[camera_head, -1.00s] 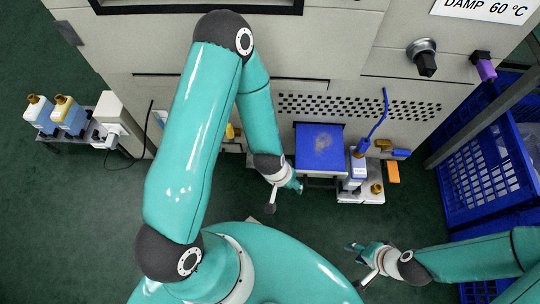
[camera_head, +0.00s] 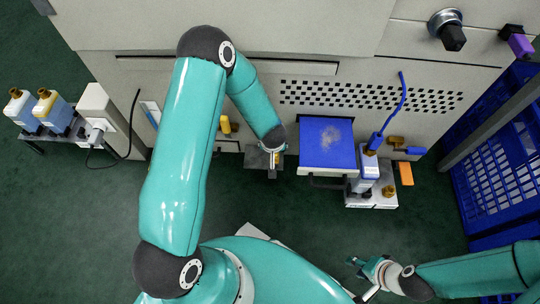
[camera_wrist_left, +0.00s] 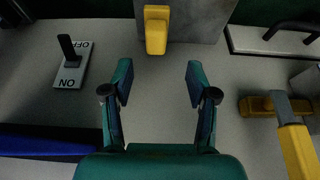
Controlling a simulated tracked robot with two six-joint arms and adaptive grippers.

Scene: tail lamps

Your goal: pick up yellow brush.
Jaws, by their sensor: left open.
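The yellow brush seems to be the yellow-handled piece with a grey part on a brass-coloured mount at the right edge of the left wrist view (camera_wrist_left: 298,150). In the head view a small yellow shape (camera_head: 225,124) on the machine front, left of my left forearm, looks like the same thing. My left gripper (camera_wrist_left: 158,75) is open and empty, its fingers pointing at the grey panel, with the brush off to the right.
A yellow handle (camera_wrist_left: 156,30) on a grey block lies just beyond my left fingers. An ON/OFF switch (camera_wrist_left: 70,65) is to their left. A blue-topped tray (camera_head: 327,142) juts out right of my left wrist. A blue crate (camera_head: 500,165) stands at the right.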

